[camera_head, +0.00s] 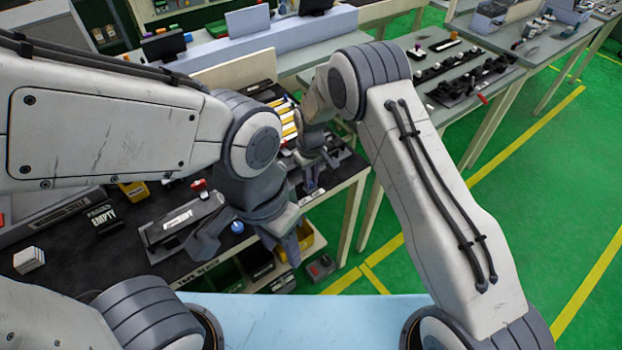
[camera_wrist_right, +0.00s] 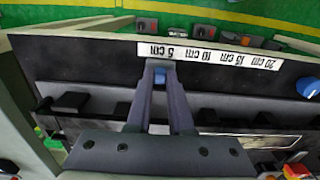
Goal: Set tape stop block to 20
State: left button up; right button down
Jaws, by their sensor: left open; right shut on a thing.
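In the right wrist view a white scale strip (camera_wrist_right: 225,57) reads 5, 10, 15 and 20 cm, upside down, along a dark fixture. My right gripper (camera_wrist_right: 160,78) is shut on a small blue piece, apparently the tape stop block (camera_wrist_right: 159,72), beside the 5 cm mark. The 20 mark is far to the right along the strip. In the head view my right gripper (camera_head: 318,172) is low at the bench's right end, and the scale cannot be read there. My left gripper (camera_head: 243,240) is open and empty over the front of the bench.
A blue round knob (camera_wrist_right: 309,87) stands near the strip's 20 end. Several black clips (camera_wrist_right: 75,103) line the fixture. In the head view, yellow pieces (camera_head: 285,120) lie behind my right gripper. A yellow bin (camera_head: 302,243) sits below the bench edge.

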dwell(0.4)
jog(key=s+a, duration=0.2)
jog(key=a, duration=0.2)
jog(key=s+a+b, duration=0.1)
jog(key=s+a, duration=0.2)
jog(key=s+a+b, duration=0.1)
jog(key=s+a, duration=0.2)
jog(key=a, duration=0.1)
jog(key=shift+s+a, duration=0.15)
jog(key=shift+a, duration=0.2)
jog(key=shift+s+a+b, duration=0.3)
jog(key=shift+a, duration=0.15)
jog(key=c, duration=0.9)
grip_release()
jog(key=shift+a, duration=0.1)
jog(key=shift+o, duration=0.5)
jog(key=shift+s, duration=0.1)
